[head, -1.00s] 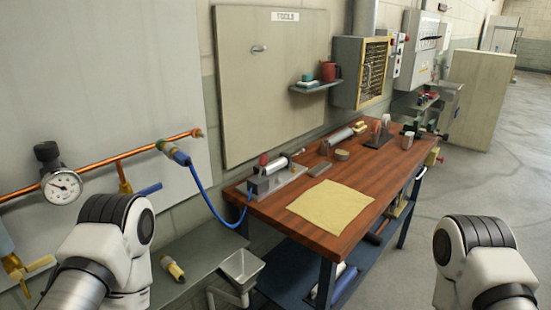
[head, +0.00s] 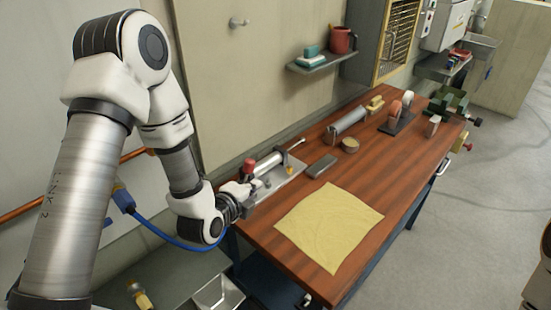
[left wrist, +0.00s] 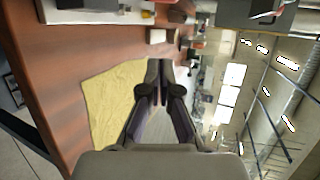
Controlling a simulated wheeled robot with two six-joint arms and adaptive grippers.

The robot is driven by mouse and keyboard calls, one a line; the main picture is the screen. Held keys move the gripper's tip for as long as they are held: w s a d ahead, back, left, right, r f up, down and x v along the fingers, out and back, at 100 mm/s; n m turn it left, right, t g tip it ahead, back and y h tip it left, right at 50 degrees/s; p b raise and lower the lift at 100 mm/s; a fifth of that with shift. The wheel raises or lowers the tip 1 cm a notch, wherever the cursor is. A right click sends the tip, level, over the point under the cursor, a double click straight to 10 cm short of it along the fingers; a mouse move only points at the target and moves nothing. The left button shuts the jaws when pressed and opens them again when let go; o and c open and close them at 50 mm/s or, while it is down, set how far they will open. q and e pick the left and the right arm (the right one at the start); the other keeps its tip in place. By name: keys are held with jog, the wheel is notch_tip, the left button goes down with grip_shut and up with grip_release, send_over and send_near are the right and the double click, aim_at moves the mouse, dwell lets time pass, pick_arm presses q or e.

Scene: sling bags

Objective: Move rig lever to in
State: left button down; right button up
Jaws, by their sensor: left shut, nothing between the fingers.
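The rig (head: 287,177) is a grey metal plate with a silver cylinder, at the near left end of the wooden bench. A red knob (head: 249,164) stands upright at its near end; I take it for the lever's end, but the lever itself is hard to make out. My left gripper (head: 262,185) is beside the rig's near end, close to the red knob, and partly hidden by its own wrist. Contact cannot be told. In the left wrist view its fingers (left wrist: 160,75) are together and empty. My right gripper is out of view.
A yellow cloth (head: 330,224) lies flat on the bench (head: 391,197) right of the rig. A blue hose (head: 160,232) runs below my left arm. A wall shelf (head: 322,63) holds a red mug.

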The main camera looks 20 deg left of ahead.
aim_at(249, 166)
pick_arm(q)
jog(key=w+a+f+p, duration=0.2)
jog(key=w+a+p, duration=0.1)
jog(key=w+p, duration=0.2)
jog(key=x, duration=0.2)
jog(key=shift+w+a, duration=0.25)
jog(key=shift+w, duration=0.15)
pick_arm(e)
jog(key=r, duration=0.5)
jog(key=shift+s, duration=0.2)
pick_arm(q)
jog(key=shift+s+a+r+t+b, duration=0.15)
jog(key=shift+s+t+b, duration=0.15)
jog(key=shift+b, duration=0.25)
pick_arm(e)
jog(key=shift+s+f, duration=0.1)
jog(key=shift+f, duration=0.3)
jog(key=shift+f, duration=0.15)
